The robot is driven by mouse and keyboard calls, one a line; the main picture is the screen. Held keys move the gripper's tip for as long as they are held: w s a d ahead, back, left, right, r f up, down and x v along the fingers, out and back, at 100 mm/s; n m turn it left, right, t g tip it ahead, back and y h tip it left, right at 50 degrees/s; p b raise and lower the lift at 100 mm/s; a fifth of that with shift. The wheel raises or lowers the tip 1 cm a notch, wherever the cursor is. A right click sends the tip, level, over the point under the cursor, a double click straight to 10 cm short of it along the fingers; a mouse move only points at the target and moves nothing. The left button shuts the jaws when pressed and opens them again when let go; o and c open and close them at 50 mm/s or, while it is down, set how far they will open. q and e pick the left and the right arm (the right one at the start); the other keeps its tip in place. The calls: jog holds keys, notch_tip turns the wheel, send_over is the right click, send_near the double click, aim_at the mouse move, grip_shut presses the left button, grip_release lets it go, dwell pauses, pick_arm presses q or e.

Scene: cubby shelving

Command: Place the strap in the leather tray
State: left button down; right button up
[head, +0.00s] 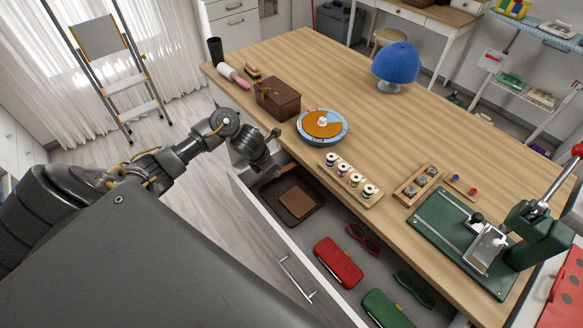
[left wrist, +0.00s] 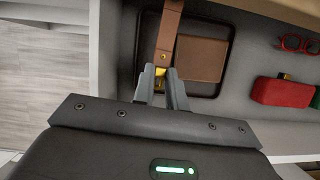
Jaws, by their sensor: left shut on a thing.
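The brown leather strap (left wrist: 169,28) with a brass buckle is between the fingers of my left gripper (left wrist: 161,82), which is shut on it near the buckle end. In the head view the strap (head: 288,169) shows as a short brown piece beside my left gripper (head: 272,172). The dark leather tray (head: 274,191) lies in the open drawer; it also shows in the left wrist view (left wrist: 208,22). The strap extends over the tray's left part; I cannot tell whether it touches the tray. A flat tan-brown leather piece (head: 297,202) lies in the tray. My right gripper is out of view.
The drawer (head: 285,245) also holds a red case (head: 338,262), red glasses (head: 364,239), a green case (head: 386,309) and dark glasses. The wooden tabletop edge overhangs the drawer's far side. A brown box (head: 278,99) and spool rack (head: 350,180) stand on the table.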

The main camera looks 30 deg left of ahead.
aim_at(277, 189)
pick_arm(q)
jog(key=shift+a+n, duration=0.3)
jog(key=shift+n, duration=0.2)
notch_tip(277, 189, down, 10)
dwell(0.3)
jog(key=shift+f+b, duration=0.2)
jog(key=shift+b, duration=0.1)
jog(key=c, duration=1.4)
grip_release()
jog(key=shift+r, duration=0.1)
jog(key=shift+c, duration=0.2)
jog(key=shift+d, duration=0.1)
